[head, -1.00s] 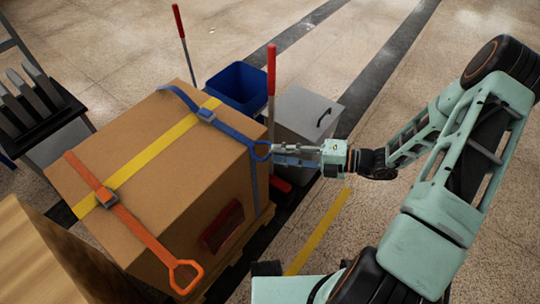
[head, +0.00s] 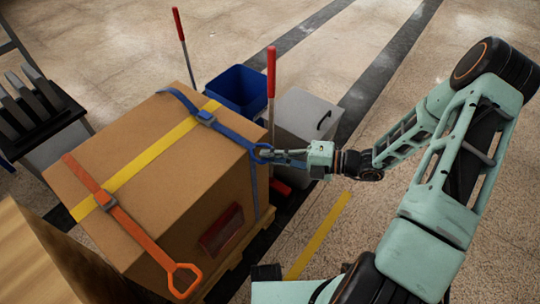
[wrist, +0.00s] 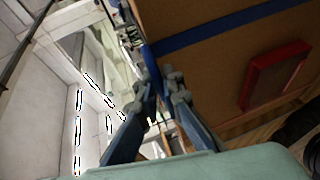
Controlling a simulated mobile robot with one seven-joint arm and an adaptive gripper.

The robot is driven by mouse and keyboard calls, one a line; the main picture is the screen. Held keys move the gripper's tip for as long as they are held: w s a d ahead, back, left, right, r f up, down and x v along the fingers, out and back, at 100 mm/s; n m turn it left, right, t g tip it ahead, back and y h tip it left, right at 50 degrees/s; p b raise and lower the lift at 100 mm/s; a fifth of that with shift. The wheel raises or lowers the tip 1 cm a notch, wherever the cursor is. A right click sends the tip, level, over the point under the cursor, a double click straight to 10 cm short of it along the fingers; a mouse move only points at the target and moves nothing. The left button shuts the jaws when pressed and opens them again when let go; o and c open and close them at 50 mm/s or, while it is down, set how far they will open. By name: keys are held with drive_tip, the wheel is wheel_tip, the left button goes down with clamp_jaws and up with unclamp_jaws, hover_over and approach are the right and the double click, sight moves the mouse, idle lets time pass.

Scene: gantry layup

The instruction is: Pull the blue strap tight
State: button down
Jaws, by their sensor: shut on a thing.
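The blue strap (head: 232,133) runs over the top of a large cardboard box (head: 158,133), through a grey buckle (head: 205,116), to a blue pull loop (head: 262,147) at the box's right top edge. A length of blue strap also hangs down the side face. My gripper (head: 268,155) is shut on the loop, its fingers hiding part of it. In the wrist view the blue strap (wrist: 215,33) crosses the box beyond my closely spaced fingertips (wrist: 161,84); the loop itself is hard to make out there.
An orange strap (head: 135,232) with its own loop and a yellow band (head: 150,163) also cross the box. A blue bin (head: 238,88), a grey bin (head: 303,118) and red-handled poles (head: 271,72) stand behind. Open floor lies to the right.

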drive_tip(key=shift+d, duration=0.1)
drive_tip(key=s+d+p, duration=0.3)
drive_tip(key=s+d, duration=0.2)
drive_tip(key=d, duration=0.1)
drive_tip(key=shift+d, duration=0.15)
drive_tip(key=c, duration=2.1)
unclamp_jaws()
drive_tip(key=shift+d, duration=0.1)
drive_tip(key=v, duration=1.2)
